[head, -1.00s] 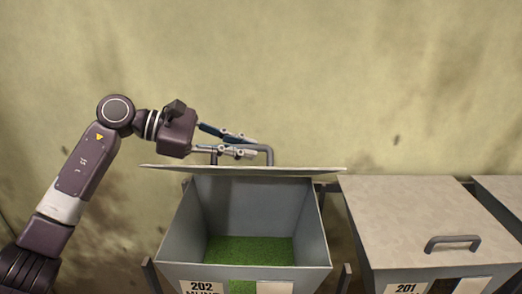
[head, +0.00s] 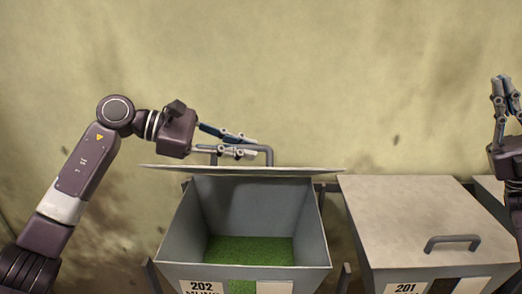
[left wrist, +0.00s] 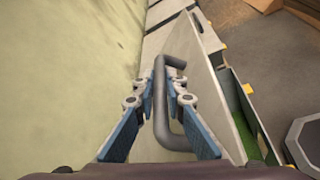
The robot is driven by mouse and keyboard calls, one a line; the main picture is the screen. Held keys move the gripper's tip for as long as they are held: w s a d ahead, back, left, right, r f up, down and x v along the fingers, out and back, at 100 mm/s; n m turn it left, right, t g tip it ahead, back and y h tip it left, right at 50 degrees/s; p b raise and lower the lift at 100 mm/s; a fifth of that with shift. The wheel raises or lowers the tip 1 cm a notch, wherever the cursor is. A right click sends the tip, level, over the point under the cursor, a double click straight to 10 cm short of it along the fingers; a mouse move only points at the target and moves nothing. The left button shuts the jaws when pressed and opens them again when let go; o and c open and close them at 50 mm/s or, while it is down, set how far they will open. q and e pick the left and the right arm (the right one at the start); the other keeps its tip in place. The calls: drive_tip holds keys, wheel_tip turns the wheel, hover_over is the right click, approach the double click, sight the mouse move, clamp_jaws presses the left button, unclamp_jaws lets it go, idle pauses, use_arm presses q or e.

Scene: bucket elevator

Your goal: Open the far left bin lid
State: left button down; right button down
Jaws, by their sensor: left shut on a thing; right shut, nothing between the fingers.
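The far left bin (head: 312,240), labelled 202, stands open with green material (head: 250,250) on its floor. Its lid (head: 300,170) is swung up and shows nearly edge-on behind the opening. My left gripper (head: 250,147) is shut on the lid's grey bar handle (head: 268,152). In the left wrist view the fingers (left wrist: 160,92) close around the handle (left wrist: 161,110), with the lid (left wrist: 215,110) to the right of it. My right gripper (head: 506,90) is at the right edge, fingers pointing up, shut and empty, away from the bins.
A second bin, labelled 201, has its lid (head: 400,205) closed, with a handle (head: 453,242) near the front. Another closed lid (head: 490,184) is partly visible at the far right. A plain stained wall (head: 300,70) stands behind the bins.

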use_arm(q)
drive_tip(key=shift+w, duration=0.1)
use_arm(e)
drive_tip(key=a+r+n+g+h, duration=0.25)
drive_tip(key=a+g, duration=0.35)
drive_tip(key=a, duration=0.5)
drive_tip(key=a+r+n+g+h, duration=0.1)
drive_tip(key=a+n+g, duration=0.3)
drive_tip(key=a+g, duration=0.5)
drive_tip(key=s+a+f+h, duration=0.2)
drive_tip(key=s+a+h, duration=0.15)
drive_tip(key=a, duration=0.55)
drive_tip(key=s+a+f+n+t+h, duration=0.1)
drive_tip(key=s+a+f+h, duration=0.1)
drive_tip(key=a+h, duration=0.5)
drive_tip(key=s+a+f+h, duration=0.2)
drive_tip(key=s+a, duration=0.1)
drive_tip(key=a, duration=0.8)
drive_tip(key=m+t+h, duration=0.4)
drive_tip(key=t+h, duration=0.7)
drive_tip(key=h, duration=0.1)
approach(261, 150)
drive_tip(key=x, duration=0.4)
drive_tip(key=s+x, duration=0.1)
drive_tip(key=x, duration=0.2)
drive_tip(key=shift+f, duration=0.5)
drive_tip(key=shift+r, duration=0.1)
